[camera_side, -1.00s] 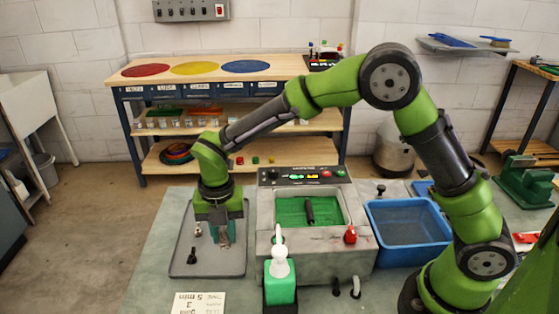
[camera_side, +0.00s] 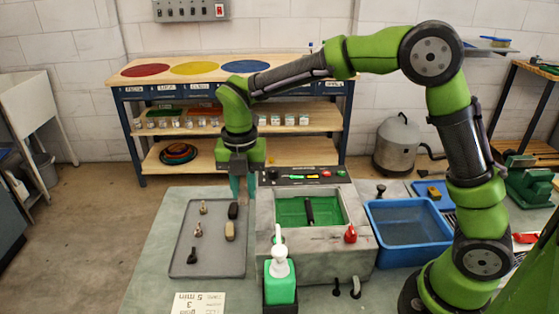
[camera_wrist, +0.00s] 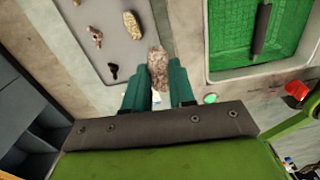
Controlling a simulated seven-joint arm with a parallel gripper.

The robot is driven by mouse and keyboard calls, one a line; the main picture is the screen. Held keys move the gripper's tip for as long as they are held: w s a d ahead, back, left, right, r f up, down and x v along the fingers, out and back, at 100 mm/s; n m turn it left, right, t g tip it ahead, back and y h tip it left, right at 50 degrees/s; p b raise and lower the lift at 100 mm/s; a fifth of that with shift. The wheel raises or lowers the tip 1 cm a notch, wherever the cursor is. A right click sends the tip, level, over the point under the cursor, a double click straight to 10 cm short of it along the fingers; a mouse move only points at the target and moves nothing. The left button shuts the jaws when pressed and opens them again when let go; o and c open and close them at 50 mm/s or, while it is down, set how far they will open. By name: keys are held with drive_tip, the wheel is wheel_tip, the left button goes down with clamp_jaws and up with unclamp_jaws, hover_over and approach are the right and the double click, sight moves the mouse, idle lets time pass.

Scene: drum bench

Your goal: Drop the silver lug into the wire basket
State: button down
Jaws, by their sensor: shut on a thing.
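My gripper (camera_side: 243,190) is shut on a speckled grey-brown piece (camera_wrist: 158,66), held between its teal fingers. In the side view it hangs above the back right edge of the grey tray (camera_side: 215,263), left of the washing machine. I cannot tell whether the held piece is a lug. Small metal lugs stand on the tray: a greyish one (camera_side: 203,208), a brownish one (camera_side: 197,230) and a black one (camera_side: 192,256). I cannot tell which is the silver one. The green mesh basket (camera_side: 290,215) sits in the machine's basin, with a dark bar across it; it also shows in the wrist view (camera_wrist: 230,38).
A black block (camera_side: 233,210) and a tan block (camera_side: 230,231) lie on the tray. A green pump bottle (camera_side: 281,285) stands before the machine. A red knob (camera_side: 350,235) is on its front right. A blue tub (camera_side: 405,235) stands to its right.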

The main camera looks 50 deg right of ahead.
drive_tip(key=m, duration=0.1)
approach(309, 221)
drive_tip(key=w+d, duration=0.3)
drive_tip(key=w, duration=0.2)
drive_tip(key=s+d+f+n, duration=0.1)
drive_tip(key=s+d+f, duration=0.1)
drive_tip(key=s+f, duration=0.3)
drive_tip(key=shift+s+n, duration=0.3)
drive_tip(key=shift+s, duration=0.05)
drive_tip(key=shift+d, duration=0.1)
drive_tip(key=c, duration=0.9)
unclamp_jaws()
drive_tip(key=shift+o, duration=0.2)
drive_tip(key=shift+r, duration=0.15)
